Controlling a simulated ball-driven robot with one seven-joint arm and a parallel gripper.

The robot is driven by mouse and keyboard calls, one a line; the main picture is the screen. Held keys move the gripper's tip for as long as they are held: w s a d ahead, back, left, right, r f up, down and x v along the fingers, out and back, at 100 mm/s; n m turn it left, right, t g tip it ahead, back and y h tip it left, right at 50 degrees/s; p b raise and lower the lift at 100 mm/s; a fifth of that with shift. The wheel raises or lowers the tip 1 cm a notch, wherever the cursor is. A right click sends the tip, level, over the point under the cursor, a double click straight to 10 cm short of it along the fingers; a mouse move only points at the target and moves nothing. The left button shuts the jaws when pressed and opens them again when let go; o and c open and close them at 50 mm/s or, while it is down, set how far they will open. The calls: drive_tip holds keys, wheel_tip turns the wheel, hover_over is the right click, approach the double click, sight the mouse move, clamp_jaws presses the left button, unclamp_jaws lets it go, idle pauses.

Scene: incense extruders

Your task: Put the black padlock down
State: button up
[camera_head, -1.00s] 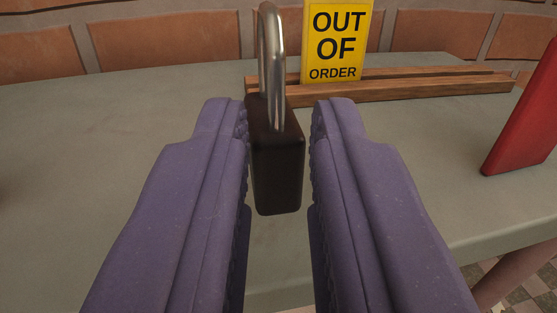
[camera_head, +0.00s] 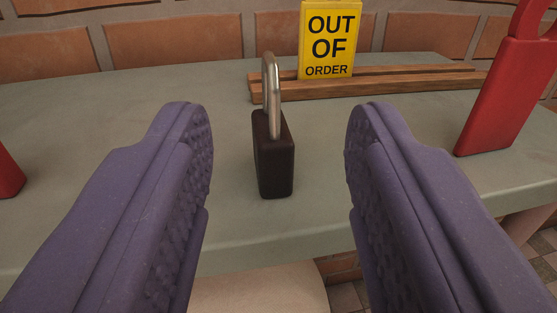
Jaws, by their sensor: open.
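The black padlock (camera_head: 273,160) stands upright on the grey-green table (camera_head: 120,200), its silver shackle pointing up. It is near the table's front edge, in the middle of the view. My gripper (camera_head: 279,125) has purple, ridged fingers spread wide, one on each side of the padlock. There is a clear gap between the padlock and each finger, and nothing is held.
A yellow "OUT OF ORDER" sign (camera_head: 328,42) stands in a wooden rack (camera_head: 390,85) behind the padlock. A red padlock-like object (camera_head: 500,100) stands at the right. Part of another red object (camera_head: 8,172) shows at the left edge. A brick wall closes the back.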

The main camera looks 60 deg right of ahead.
drive_tip(key=p+v, duration=0.1)
drive_tip(key=v, duration=0.8)
drive_tip(key=w+a+r+t+y, duration=0.1)
drive_tip(key=w+a+r+y, duration=0.3)
drive_tip(key=w+r, duration=0.45)
drive_tip(key=w+a+r+t+y, duration=0.2)
drive_tip(key=w+a+r+y, duration=0.3)
drive_tip(key=w, duration=0.7)
drive_tip(key=w+a+r+n+t+y, duration=0.1)
drive_tip(key=w+a+r+n+y, duration=0.15)
drive_tip(key=r, duration=0.75)
drive_tip(key=w+a+r+n+t+y, duration=0.15)
drive_tip(key=a+r, duration=0.25)
drive_tip(key=r, duration=0.7)
drive_tip(key=s+a+r+n+y, duration=0.2)
drive_tip(key=r, duration=0.7)
drive_tip(key=s+a+r+n+y, duration=0.1)
drive_tip(key=s+r, duration=0.2)
drive_tip(key=r, duration=0.6)
drive_tip(key=s+r+n+t, duration=0.1)
drive_tip(key=s+r+n, duration=0.4)
drive_tip(key=s+r, duration=1.5)
drive_tip(key=shift+s+r, duration=0.3)
drive_tip(key=shift+s, duration=0.05)
drive_tip(key=shift+f, duration=0.35)
